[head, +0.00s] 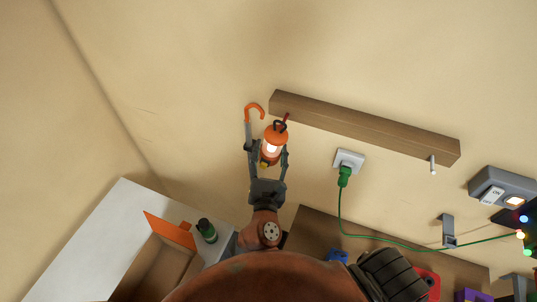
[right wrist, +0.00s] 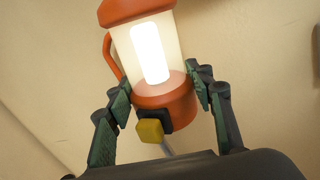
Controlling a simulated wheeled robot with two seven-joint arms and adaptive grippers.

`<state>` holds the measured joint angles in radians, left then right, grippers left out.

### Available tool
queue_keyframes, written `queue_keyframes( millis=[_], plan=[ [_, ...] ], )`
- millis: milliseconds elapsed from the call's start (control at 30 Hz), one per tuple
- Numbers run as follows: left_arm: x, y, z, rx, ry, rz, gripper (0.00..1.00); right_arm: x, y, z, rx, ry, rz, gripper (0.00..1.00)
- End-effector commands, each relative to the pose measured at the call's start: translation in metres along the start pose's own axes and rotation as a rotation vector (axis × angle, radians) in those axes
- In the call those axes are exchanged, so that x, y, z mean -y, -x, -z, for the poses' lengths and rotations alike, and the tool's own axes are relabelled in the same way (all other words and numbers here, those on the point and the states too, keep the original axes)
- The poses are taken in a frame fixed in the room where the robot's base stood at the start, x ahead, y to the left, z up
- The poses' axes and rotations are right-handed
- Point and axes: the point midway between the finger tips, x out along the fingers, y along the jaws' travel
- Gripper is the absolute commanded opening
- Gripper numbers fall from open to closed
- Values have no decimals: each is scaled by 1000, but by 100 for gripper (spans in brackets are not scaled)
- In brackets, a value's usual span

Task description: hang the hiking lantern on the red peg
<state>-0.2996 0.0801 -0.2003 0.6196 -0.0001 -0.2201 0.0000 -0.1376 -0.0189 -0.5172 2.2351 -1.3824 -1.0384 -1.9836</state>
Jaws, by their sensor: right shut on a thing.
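The hiking lantern (head: 273,146) is orange with a lit white middle and a dark loop on top. My right gripper (head: 271,160) is shut on its lower part and holds it upright, slightly tilted, in front of the wall. The red peg (head: 286,117) sticks out near the left end of a wooden board (head: 365,128). The lantern's loop overlaps the peg's lower end in the head view; I cannot tell whether it is around it. The right wrist view shows the lantern (right wrist: 155,50) between both fingers (right wrist: 168,100), with a yellow block at its base. My left gripper is not in view.
An orange hook (head: 254,108) on a grey stem shows just left of the lantern. A pale peg (head: 433,165) is at the board's right end. A green plug (head: 344,175) and cable sit below the board. An open box (head: 165,258) and a dark bottle (head: 207,230) stand lower left.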

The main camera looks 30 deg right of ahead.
Motion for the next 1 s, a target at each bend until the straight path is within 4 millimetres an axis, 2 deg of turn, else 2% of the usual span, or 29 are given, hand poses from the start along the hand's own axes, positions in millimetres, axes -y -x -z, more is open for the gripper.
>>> queue_keyframes(
  millis=[267,500,1000],
  plan=[
    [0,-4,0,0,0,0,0,5,-16,0,3,-1,-1,24],
    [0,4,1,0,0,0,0,9,-24,6,1,1,0,24],
    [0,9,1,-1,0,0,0,11,-26,9,2,-1,0,24]
  ],
)
